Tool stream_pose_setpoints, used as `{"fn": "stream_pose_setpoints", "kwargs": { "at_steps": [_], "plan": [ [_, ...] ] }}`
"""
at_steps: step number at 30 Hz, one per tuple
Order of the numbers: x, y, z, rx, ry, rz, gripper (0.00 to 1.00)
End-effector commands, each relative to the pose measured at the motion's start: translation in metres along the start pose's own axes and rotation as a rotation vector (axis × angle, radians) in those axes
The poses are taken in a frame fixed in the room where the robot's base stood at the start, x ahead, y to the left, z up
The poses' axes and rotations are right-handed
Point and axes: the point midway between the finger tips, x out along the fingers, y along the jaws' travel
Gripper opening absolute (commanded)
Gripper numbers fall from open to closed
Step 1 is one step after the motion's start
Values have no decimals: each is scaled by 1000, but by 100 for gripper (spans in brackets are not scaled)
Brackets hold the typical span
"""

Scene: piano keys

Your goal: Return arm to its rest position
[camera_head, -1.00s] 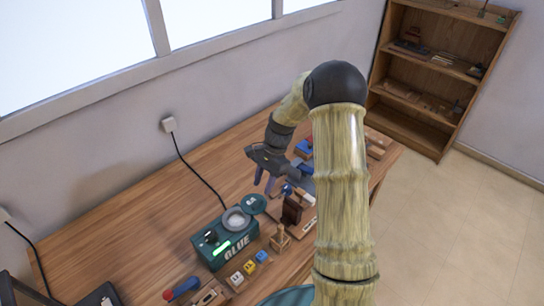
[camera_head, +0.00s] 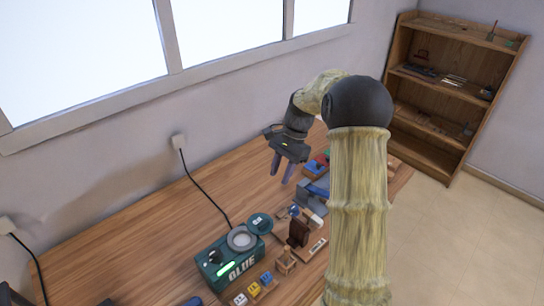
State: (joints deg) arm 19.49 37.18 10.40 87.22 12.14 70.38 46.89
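My gripper (camera_head: 281,180) is at the end of my arm, above the back part of the wooden table (camera_head: 150,235). Its two purple-grey fingers point down and stand apart, with nothing visible between them. It is left of and behind a blue-grey tool (camera_head: 312,190) on the table. My wood-textured arm rises at the right and bends over at a black joint. It hides part of the table's right side.
A green glue machine (camera_head: 231,262) with a round opening stands at the front. Small blocks (camera_head: 252,291) lie before it, and a dark brown piece (camera_head: 298,233) stands to its right. A wooden shelf (camera_head: 447,85) is at the back right. The table's left side is mostly clear.

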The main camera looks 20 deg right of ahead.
Motion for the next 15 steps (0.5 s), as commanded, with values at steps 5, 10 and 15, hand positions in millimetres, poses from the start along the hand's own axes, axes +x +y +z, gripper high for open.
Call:
{"fn": "stream_pose_setpoints", "kwargs": {
  "at_steps": [5, 10, 15],
  "plan": [
    [1, 1, 2, -9, 5, 1, 34],
    [5, 11, 17, -105, 67, 6, 34],
    [16, 36, 44, -313, 187, 20, 34]
  ]
}}
